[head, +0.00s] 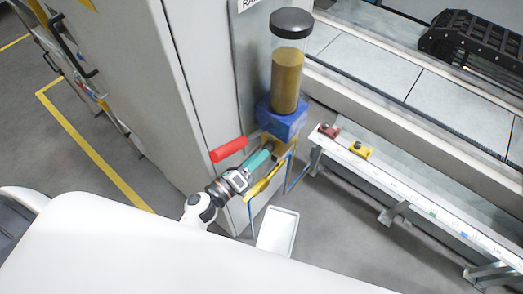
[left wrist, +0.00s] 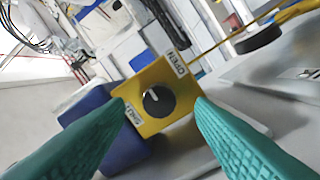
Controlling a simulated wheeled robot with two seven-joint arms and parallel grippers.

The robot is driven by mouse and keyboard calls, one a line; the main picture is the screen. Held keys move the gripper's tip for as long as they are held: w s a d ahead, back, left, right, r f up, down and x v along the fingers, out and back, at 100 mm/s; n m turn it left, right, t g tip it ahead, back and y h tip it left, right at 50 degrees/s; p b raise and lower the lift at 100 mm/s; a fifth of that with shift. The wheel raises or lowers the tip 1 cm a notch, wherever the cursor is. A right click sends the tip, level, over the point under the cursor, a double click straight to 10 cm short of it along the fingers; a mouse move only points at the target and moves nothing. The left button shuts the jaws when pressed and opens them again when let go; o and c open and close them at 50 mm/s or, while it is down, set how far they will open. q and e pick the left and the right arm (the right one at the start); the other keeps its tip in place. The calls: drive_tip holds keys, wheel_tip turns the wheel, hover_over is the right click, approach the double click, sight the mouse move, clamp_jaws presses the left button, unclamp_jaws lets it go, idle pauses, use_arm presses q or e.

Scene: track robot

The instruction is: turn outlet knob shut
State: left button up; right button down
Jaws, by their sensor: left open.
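The outlet knob (left wrist: 158,102) is a round black dial with a white mark on a yellow block (left wrist: 143,78). The block reads OPEN at its upper right and SHUT at its lower left in the left wrist view. The mark points up and left, between the two labels. My left gripper (head: 267,150) is open, its teal fingers on either side of the knob in the left wrist view; contact cannot be told. In the head view the gripper is just below the blue base (head: 282,122) of the clear hopper (head: 287,80), and the knob is hidden. My right gripper is not in view.
A red handle (head: 229,149) sticks out just left of my left gripper. A white tray (head: 278,232) is below. A rail (head: 400,187) with a red button box (head: 329,131) and a yellow button box (head: 360,150) runs to the right. A grey cabinet (head: 130,70) stands at left.

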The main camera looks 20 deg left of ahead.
use_arm(q)
drive_tip(key=shift+x, duration=1.1)
drive_tip(key=c, duration=1)
